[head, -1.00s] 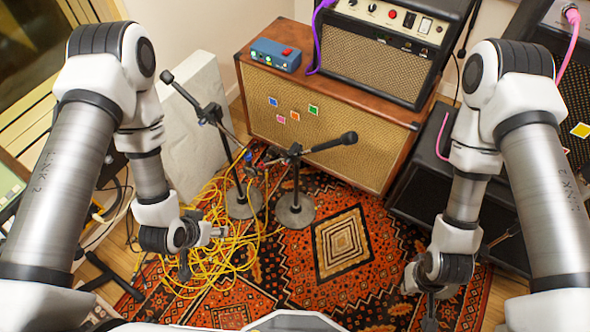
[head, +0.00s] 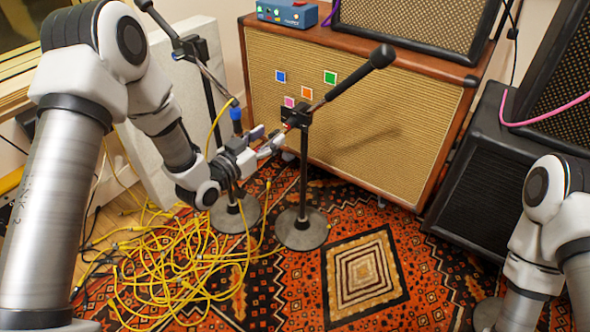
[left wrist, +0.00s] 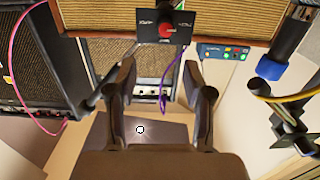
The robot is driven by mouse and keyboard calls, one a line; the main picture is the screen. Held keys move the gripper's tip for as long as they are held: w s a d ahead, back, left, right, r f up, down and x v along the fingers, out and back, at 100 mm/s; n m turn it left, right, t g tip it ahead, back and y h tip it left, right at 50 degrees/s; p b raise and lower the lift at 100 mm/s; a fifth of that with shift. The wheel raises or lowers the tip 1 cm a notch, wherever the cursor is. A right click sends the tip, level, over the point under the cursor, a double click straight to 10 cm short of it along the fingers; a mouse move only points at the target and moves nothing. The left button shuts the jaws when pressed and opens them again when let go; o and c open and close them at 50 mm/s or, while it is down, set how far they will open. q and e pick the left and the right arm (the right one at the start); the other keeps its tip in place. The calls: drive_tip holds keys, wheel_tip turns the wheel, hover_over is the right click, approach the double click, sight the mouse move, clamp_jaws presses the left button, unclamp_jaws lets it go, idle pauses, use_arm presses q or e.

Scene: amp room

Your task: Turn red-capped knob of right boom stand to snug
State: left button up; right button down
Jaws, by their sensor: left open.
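The right boom stand (head: 304,180) stands upright on a round grey base, its boom rising right to a black microphone. Its black clutch plate (head: 296,114) faces left. In the left wrist view the red-capped knob (left wrist: 166,30) sits on the black plate (left wrist: 145,27), between two white labels too small to read. My left gripper (head: 268,145) is just left of and below the clutch in the head view. In the left wrist view its fingers (left wrist: 159,72) are spread and empty, with the knob beyond the tips. My right gripper is below the head picture's edge.
The left boom stand (head: 212,95) stands close behind my left gripper. A blue-ended piece (head: 236,113) with yellow cable hangs near my wrist. Yellow cables (head: 170,260) lie tangled on the rug. A speaker cabinet (head: 420,120) with a blue pedal (head: 287,12) is behind.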

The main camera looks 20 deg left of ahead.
sight(287, 127)
use_arm(q)
drive_tip(key=w+f+b, duration=0.1)
drive_tip(key=w, duration=0.1)
drive_tip(key=w+d+f+b, duration=0.1)
drive_tip(key=w+b, duration=0.1)
drive_tip(key=w+d+f+b, duration=0.1)
drive_tip(key=w+b, duration=0.1)
drive_tip(key=w, duration=0.1)
drive_tip(key=shift+w+r, duration=0.15)
drive_tip(key=shift+w, duration=0.3)
clamp_jaws()
use_arm(e)
wheel_tip(287, 127, down, 8)
